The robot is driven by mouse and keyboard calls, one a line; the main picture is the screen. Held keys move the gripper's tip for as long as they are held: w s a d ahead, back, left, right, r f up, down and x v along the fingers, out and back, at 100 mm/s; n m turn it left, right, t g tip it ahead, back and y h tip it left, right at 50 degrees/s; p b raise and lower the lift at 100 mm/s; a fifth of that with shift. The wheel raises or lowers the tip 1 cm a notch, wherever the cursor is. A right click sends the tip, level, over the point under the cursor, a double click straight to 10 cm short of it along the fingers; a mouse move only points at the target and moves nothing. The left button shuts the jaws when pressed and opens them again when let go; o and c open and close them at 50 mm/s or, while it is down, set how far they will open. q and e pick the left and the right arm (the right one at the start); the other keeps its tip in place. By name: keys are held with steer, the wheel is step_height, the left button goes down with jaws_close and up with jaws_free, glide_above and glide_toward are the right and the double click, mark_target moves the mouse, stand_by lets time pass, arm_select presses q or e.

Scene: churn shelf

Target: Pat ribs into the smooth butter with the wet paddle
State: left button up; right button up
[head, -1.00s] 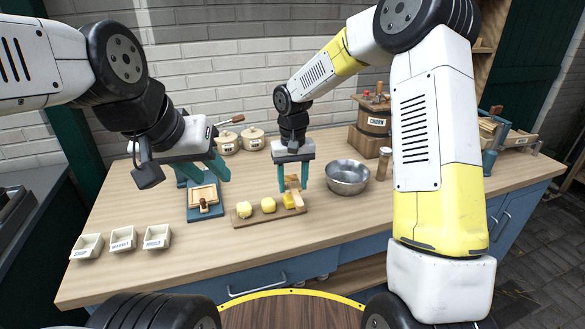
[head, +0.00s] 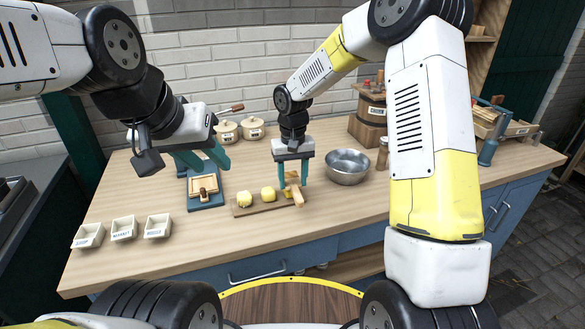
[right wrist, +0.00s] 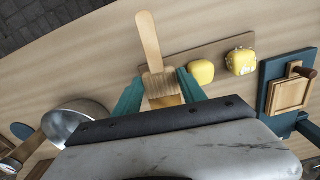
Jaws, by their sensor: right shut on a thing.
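My right gripper (head: 293,182) is shut on the wooden paddle (head: 297,195), low over the right end of the butter board (head: 243,212). My left gripper (head: 207,162) is open and empty, above the table's left part.
A metal bowl (head: 347,168) stands right of my right gripper. A blue board with a wooden mould (head: 205,188) lies left of the butter board. Three labelled white trays (head: 124,229) sit at the front left. Two lidded crocks (head: 252,128) and a wooden churn (head: 372,112) stand behind.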

steer(key=shift+f, duration=0.9)
stand_by(1.5)
steer(key=shift+r, duration=0.1)
steer(key=shift+r, duration=3.45)
steer(key=shift+f, duration=0.15)
steer(key=shift+f, duration=2.55)
steer(key=shift+f, duration=0.8)
